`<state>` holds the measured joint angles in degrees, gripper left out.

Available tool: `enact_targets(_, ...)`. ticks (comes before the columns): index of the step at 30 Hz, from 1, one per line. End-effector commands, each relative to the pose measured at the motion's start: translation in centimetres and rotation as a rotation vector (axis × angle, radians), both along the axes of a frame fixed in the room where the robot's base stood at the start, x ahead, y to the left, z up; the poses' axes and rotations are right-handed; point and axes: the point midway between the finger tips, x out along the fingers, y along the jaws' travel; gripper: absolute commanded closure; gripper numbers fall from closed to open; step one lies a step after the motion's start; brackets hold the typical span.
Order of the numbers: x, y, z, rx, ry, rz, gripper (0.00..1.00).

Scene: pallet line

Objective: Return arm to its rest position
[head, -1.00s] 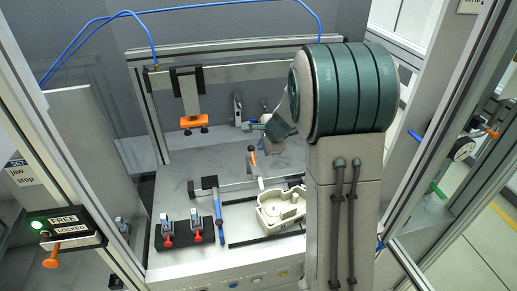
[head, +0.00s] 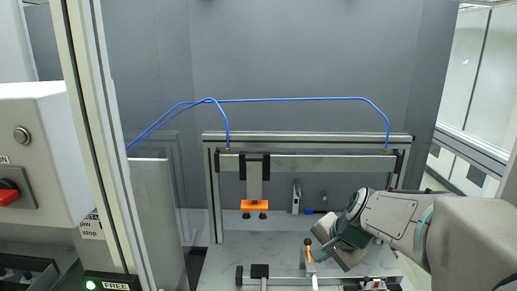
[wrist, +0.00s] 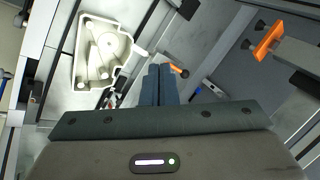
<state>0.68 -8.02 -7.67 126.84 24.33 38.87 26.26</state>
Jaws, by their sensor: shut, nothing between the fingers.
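My arm reaches into the workstation from the right in the head view, with the wrist bent down over the bench. My gripper shows in the wrist view (wrist: 160,84), its two dark fingers together with nothing between them. In the head view the arm's wrist (head: 350,225) is seen from the side and the fingertips are hard to make out. The gripper is above the bench, apart from the cream housing (wrist: 100,50), which lies in the upper left of the wrist view.
An orange-footed tool (head: 255,206) hangs from the crossbeam (head: 310,163). An orange-handled clamp (head: 308,250) stands left of my wrist. Blue hoses (head: 290,99) arch above the frame. A FREE/LOCKED sign (head: 112,285) and a post (head: 92,130) stand at left.

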Motion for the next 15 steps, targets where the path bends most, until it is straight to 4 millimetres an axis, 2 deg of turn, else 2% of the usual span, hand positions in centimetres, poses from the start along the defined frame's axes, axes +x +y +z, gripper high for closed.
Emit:
enact_targets(1, -2.2, 0.6, 0.2, -0.054, -0.009, 0.093, 1.0)
enact_targets(3, -5.0, 1.1, 0.2, -0.137, -0.012, 0.225, 1.0)
enact_targets(9, -12.1, 1.3, -0.6, -0.373, -0.005, 0.56, 1.0)
enact_targets(12, -14.5, 1.0, -1.1, -0.463, 0.005, 0.675, 1.0)
enact_targets(15, -15.9, 0.7, -1.4, -0.523, 0.015, 0.749, 1.0)
